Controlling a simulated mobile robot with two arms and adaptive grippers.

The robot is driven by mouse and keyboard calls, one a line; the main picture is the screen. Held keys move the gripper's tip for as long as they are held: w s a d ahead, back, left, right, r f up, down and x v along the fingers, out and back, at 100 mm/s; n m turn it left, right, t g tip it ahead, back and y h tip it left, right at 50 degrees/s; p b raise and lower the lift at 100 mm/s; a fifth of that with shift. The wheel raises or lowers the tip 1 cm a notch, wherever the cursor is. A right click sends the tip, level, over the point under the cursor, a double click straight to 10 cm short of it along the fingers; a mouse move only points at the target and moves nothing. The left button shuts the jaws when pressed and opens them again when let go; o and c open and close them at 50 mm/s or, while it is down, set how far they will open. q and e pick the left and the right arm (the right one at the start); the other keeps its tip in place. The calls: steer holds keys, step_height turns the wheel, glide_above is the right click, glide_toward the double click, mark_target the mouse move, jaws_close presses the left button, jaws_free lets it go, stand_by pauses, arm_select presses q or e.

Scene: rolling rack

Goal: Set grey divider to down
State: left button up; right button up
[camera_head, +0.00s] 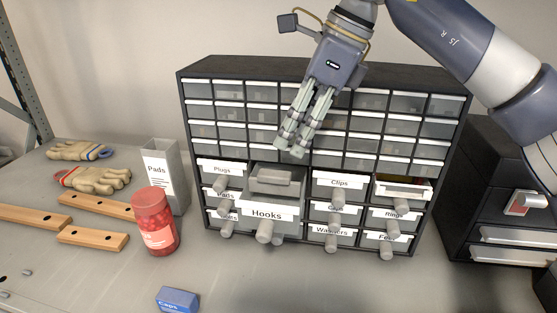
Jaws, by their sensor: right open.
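The drawer labelled Hooks (267,214) is pulled out of the dark cabinet (325,72), in its lower middle-left. A grey piece (276,180), which looks like the divider, shows at the top of this open drawer. Its exact tilt is hard to tell from here. My right gripper (291,145) hangs from above in front of the small clear drawers, above the grey piece, apart from it as far as I can see. Its fingers point down, open, and hold nothing visible. My left gripper is not in view.
A tall grey Pads bin (158,177) and a red jar (154,221) stand left of the cabinet. Wooden bars (93,238) and gloves (92,178) lie farther left. A blue Caps box (178,300) lies in front. A dark drawer unit (490,165) stands at right.

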mark_target(274, 173)
steer(key=p+x, duration=0.1)
steer(key=x, duration=0.7)
steer(key=shift+w, duration=0.1)
steer(key=shift+c, duration=0.3)
jaws_close()
